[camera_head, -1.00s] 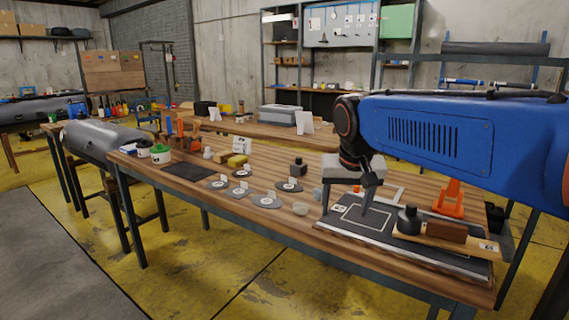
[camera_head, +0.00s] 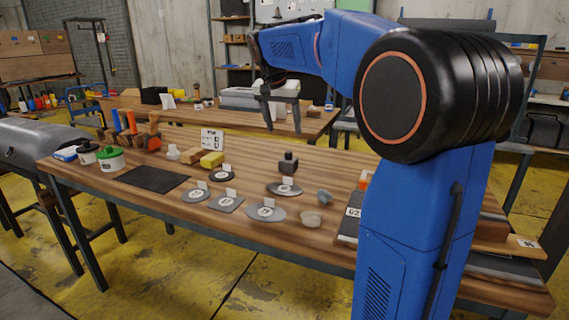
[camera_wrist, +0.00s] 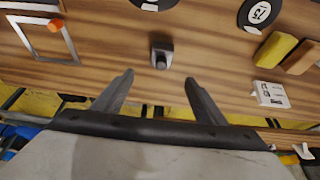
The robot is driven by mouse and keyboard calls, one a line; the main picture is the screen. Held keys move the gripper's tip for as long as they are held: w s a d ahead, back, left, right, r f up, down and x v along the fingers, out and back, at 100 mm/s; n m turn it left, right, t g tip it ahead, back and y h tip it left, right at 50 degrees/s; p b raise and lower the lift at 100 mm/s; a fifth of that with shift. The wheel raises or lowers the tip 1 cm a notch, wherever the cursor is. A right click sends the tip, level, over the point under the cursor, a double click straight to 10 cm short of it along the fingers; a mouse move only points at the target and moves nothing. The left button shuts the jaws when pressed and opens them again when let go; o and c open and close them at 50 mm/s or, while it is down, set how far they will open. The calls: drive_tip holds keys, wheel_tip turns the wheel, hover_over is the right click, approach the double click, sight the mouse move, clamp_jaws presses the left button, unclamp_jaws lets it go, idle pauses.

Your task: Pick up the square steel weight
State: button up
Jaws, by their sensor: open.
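The square steel weight (camera_head: 288,164) is a dark block with a knob on top. It stands upright on the wooden workbench (camera_head: 255,157), behind a round grey patch. It also shows in the wrist view (camera_wrist: 161,53), beyond the fingertips and roughly midway between them. My gripper (camera_head: 282,115) is open and empty. It hangs above the far side of the bench, higher than the weight and apart from it. In the wrist view the two fingers (camera_wrist: 158,78) are spread wide with nothing between them.
Several labelled grey patches, including an oval one (camera_head: 265,214), lie in front of the weight. A small bowl (camera_head: 311,219) and a grey knob-like piece (camera_head: 324,197) are near it. A yellow block (camera_head: 212,159) and a sign card (camera_head: 212,139) stand to the left.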

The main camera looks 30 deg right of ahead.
sight(289, 159)
drive_tip(key=x, duration=1.5)
drive_tip(key=shift+w+a+f, duration=0.1)
drive_tip(key=shift+f, duration=0.2)
clamp_jaws()
